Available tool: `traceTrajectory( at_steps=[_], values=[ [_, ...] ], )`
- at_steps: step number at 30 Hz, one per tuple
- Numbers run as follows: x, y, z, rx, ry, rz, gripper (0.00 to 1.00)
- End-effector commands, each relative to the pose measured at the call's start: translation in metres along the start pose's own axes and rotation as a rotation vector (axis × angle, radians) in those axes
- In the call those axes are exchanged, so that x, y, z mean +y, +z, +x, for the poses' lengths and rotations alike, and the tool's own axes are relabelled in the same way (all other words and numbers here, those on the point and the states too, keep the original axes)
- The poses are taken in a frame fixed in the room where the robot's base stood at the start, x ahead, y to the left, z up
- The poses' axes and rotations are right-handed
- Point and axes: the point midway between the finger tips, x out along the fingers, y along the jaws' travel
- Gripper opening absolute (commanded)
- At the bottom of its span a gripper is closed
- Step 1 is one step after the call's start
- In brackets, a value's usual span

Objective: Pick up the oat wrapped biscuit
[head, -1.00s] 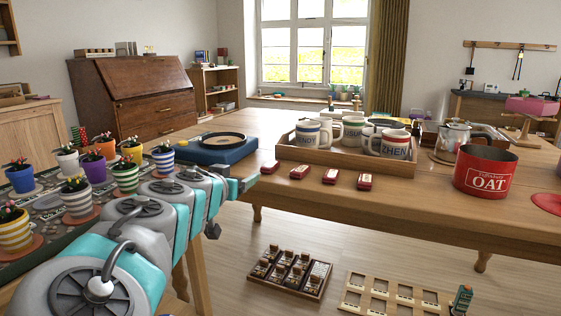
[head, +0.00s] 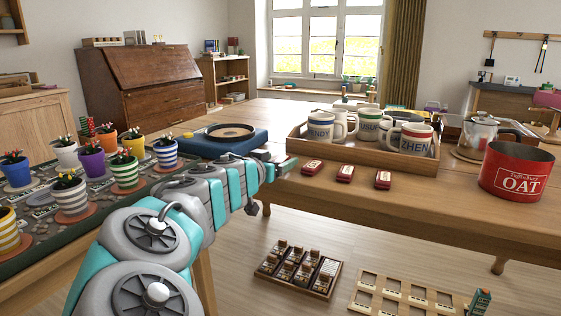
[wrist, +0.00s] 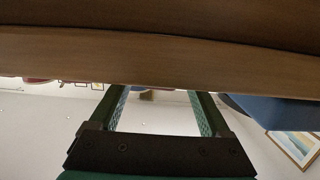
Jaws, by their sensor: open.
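Three small red wrapped biscuits show on the wooden table in the head view: a left one (head: 311,167), a middle one (head: 345,173) and a right one (head: 383,179). Their labels are too small to read, so I cannot tell which is oat. A large red mug lettered OAT (head: 515,173) stands on the table at right. My gripper (head: 282,166) is by the table's front edge, left of the visible biscuits. In the wrist view my gripper (wrist: 160,105) has its two green fingers spread apart, with nothing visibly held between them.
A wooden tray of named mugs (head: 420,172) stands behind the biscuits. A blue case (head: 215,146) carrying a round dish lies left of them. Potted plants (head: 72,196) fill the side table at left. The table edge (wrist: 160,62) crosses close above the fingers in the wrist view.

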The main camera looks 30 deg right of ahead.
Motion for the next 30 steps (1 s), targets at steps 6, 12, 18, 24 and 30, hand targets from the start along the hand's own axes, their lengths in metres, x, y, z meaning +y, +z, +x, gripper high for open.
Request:
traceTrajectory(
  at_steps=[6, 12, 18, 24, 30],
  values=[
    [0.0004, -0.0008, 0.0156, 0.001, 0.000, 0.001, 0.81],
    [0.0000, -0.0008, 0.0158, 0.001, -0.002, 0.001, 0.81],
    [0.0000, -0.0007, 0.0157, 0.001, -0.001, 0.000, 0.61],
    [0.0000, -0.0006, 0.0157, 0.001, -0.001, 0.000, 0.38],
    [0.0000, -0.0006, 0.0157, 0.001, -0.001, 0.000, 0.16]
  ],
)
